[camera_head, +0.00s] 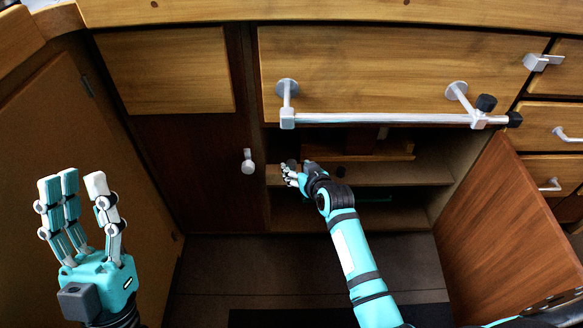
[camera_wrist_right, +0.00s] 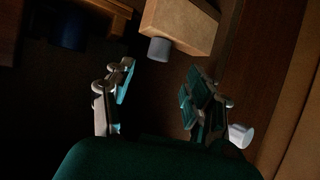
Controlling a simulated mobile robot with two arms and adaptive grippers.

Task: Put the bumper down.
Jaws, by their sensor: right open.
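I cannot tell for certain which thing is the bumper. In the right wrist view a small grey cylinder (camera_wrist_right: 160,49) sits at the near end of a wooden block (camera_wrist_right: 182,22). It lies beyond the fingers of my right gripper (camera_wrist_right: 155,95), whose fingers are spread with nothing clearly held between them. In the head view my right gripper (camera_head: 297,172) is at the left part of the open cabinet, by the shelf (camera_head: 405,174), and its fingertips are small and partly hidden. My left gripper (camera_head: 76,190) is raised at the left, open and empty.
A metal rail (camera_head: 380,118) runs across the front above the cabinet opening. An open wooden door (camera_head: 505,225) stands at the right. A round knob (camera_head: 248,162) sticks out left of the opening. Drawers (camera_head: 560,125) are at far right. The floor (camera_head: 250,270) in front looks clear.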

